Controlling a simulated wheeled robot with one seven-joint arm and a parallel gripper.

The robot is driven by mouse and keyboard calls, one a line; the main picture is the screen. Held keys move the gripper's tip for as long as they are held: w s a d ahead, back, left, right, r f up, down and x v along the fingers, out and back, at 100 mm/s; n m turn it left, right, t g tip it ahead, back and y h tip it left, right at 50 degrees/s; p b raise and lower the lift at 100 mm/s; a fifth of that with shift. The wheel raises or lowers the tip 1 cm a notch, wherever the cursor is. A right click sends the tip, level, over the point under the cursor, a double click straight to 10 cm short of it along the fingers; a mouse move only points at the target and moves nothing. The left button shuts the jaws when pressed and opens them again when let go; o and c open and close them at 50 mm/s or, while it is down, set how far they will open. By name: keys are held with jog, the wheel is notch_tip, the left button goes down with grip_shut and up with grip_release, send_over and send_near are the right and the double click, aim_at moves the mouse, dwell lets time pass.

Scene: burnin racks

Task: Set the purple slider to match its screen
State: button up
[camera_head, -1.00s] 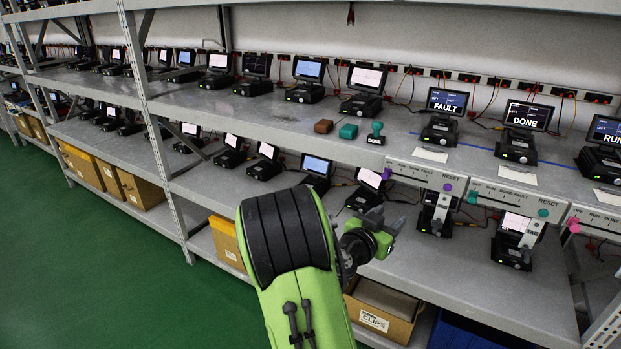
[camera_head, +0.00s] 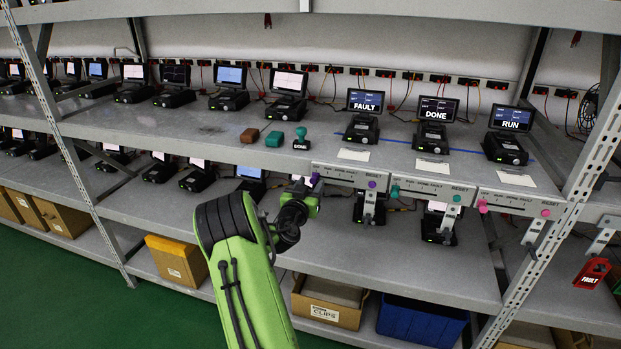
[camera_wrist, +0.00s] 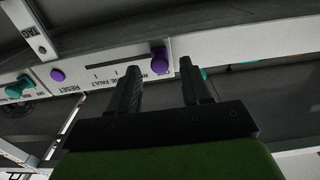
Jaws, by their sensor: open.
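The panel with the purple slider (camera_head: 314,179) is on the shelf's front edge, below the screen reading FAULT (camera_head: 364,102). The slider knob is at the panel's left end, by the OFF label. A round purple RESET knob (camera_head: 372,184) is at the right end. My gripper (camera_head: 311,187) is open, close in front of the slider. In the wrist view, where the panel appears upside down, the slider knob (camera_wrist: 158,60) shows in the gap just beyond my open fingertips (camera_wrist: 159,65). My fingers hide part of the labels. I cannot tell whether they touch the knob.
A teal-slider panel (camera_head: 432,191) under DONE and a pink-slider panel (camera_head: 518,203) under RUN are to the right. A brown block (camera_head: 250,136), a teal block (camera_head: 275,139) and a teal stamp-like object (camera_head: 301,138) stand on the shelf above. Metal tabs hang below the panels.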

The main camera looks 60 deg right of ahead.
jog(key=shift+w+d, duration=0.1)
jog(key=shift+d, duration=0.45)
grip_shut()
jog(key=shift+f, duration=0.1)
jog(key=b, duration=0.3)
send_near(353, 182)
jog(key=d, duration=0.4)
jog(key=shift+w+d, duration=0.35)
jog(key=shift+w, duration=0.05)
